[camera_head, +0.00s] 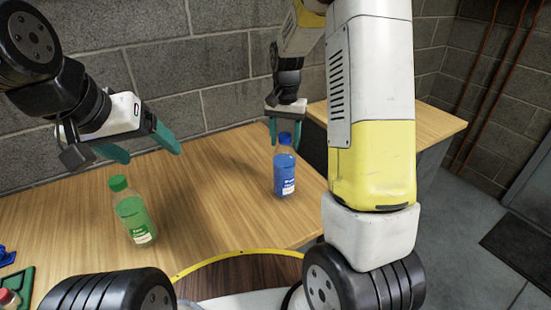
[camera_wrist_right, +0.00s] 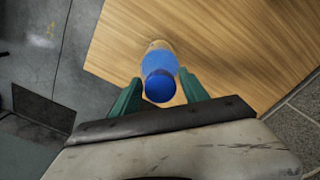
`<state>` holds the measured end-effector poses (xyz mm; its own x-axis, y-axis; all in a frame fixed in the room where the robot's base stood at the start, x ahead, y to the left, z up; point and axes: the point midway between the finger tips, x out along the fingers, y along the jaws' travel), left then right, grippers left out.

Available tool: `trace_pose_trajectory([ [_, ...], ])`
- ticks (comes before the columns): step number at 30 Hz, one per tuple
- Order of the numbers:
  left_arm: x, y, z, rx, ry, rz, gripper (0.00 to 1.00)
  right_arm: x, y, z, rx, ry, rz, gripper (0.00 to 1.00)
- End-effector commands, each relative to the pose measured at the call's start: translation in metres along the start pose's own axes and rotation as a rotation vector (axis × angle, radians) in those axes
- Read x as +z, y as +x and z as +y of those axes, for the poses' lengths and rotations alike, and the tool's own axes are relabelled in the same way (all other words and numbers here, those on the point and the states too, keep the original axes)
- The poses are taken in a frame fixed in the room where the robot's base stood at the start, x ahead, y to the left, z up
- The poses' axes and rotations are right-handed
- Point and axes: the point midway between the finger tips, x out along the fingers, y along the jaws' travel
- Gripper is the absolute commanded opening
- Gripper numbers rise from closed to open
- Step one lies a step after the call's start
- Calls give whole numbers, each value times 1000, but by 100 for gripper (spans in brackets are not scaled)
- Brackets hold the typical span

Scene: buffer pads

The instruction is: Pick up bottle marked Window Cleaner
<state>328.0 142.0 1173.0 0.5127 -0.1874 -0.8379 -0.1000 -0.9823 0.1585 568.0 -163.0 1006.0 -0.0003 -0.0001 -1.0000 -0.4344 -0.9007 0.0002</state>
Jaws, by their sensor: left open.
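A blue bottle (camera_head: 284,172) with a blue cap and a white label stands upright on the wooden table, right of centre; its label is too small to read surely. My right gripper (camera_head: 285,132) is above it with its teal fingers open on either side of the cap. In the right wrist view the blue bottle (camera_wrist_right: 159,82) shows cap-first between the open fingers (camera_wrist_right: 160,95); I cannot tell whether either touches it. A green bottle (camera_head: 132,212) with a green cap stands on the left. My left gripper (camera_head: 142,146) is open and empty above and behind it.
The wooden table (camera_head: 215,195) is clear between the two bottles. A green tray (camera_head: 20,284) with small items lies at the lower left. A block wall (camera_head: 165,50) rises behind. A second wooden surface (camera_head: 436,121) stands at the right.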

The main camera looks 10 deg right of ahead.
Motion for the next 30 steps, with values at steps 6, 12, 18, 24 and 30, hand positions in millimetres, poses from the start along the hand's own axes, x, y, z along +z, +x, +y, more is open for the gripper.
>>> trace_pose_trajectory([
  [6, 0, 0, 0, 0, 0, 0, 80, 0, 0, 0, 0, 0, 0, 6],
  [12, 0, 0, 0, 0, 0, 0, 80, 0, 0, 0, 0, 0, 0, 0],
  [18, 0, 0, 0, 0, 0, 0, 80, 0, -1, 0, -1, 0, 2, 0],
  [24, 0, 0, 0, 0, 0, 0, 80, -1, -5, -1, -2, 0, 3, 0],
  [30, 0, 0, 0, 0, 0, 0, 80, -1, -20, -1, -3, -1, 4, 0],
])
